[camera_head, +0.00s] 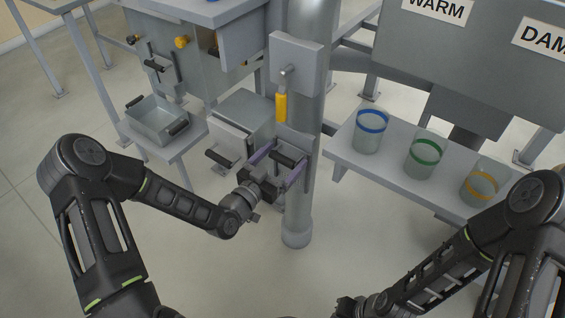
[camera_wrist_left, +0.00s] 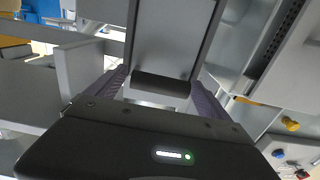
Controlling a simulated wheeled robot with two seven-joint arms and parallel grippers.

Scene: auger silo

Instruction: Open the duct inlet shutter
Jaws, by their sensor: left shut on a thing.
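The duct (camera_head: 297,215) is a grey vertical pipe in the middle of the head view. The inlet shutter is a grey plate low on its front with a black bar handle (camera_head: 289,157). My left gripper (camera_head: 277,164) is at this handle, its purplish fingers on either side of it and shut on it. In the left wrist view the black handle (camera_wrist_left: 160,85) lies between the two fingers, with the grey plate (camera_wrist_left: 172,38) behind it.
A yellow-handled lever (camera_head: 281,107) hangs on the pipe above the shutter. A grey box with a black handle (camera_head: 222,158) stands left of the pipe, and a metal tray (camera_head: 157,117) on a small stand further left. Banded glass jars (camera_head: 424,158) stand on a bench at right.

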